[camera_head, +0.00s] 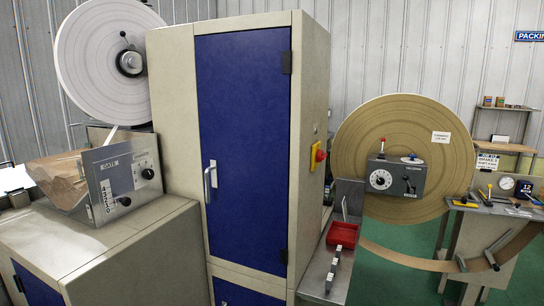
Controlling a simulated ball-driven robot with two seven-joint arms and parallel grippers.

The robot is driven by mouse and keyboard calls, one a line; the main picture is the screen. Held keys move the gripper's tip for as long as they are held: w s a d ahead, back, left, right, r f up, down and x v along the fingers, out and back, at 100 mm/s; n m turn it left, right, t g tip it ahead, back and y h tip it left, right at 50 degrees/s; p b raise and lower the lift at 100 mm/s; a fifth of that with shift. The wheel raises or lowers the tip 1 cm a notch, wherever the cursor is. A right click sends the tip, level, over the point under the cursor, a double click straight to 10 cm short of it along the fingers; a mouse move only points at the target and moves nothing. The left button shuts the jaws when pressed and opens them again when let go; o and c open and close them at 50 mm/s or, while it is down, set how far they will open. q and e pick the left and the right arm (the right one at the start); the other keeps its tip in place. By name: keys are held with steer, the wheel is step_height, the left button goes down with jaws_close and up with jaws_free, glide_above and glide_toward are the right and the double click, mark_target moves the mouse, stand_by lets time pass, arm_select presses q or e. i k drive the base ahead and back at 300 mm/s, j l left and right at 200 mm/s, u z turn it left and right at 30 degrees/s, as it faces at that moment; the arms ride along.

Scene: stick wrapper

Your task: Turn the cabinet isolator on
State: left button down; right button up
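The cabinet (313,100) is tall and cream-coloured, with a blue front door (243,130) that is shut and has a pale handle (210,180). The isolator (320,156) is a small red knob on a yellow plate, on the cabinet's right side wall. I see it at a steep angle, and it is too small to tell which way the knob is turned. Neither of my grippers is in view.
A bench with a red tray (342,234) stands right of the cabinet, below the isolator. Behind it are a large brown reel (385,125) and a grey control box (395,178). A low cabinet with a control panel (125,180) stands left. Green floor (400,265) shows at the right.

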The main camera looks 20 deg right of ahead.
mark_target(321, 155)
steer(key=i+l+u, duration=0.15)
steer(key=l+u, duration=0.55)
steer(key=i+l+u, duration=0.1)
steer(key=l+u, duration=0.3)
steer(key=l, duration=0.05)
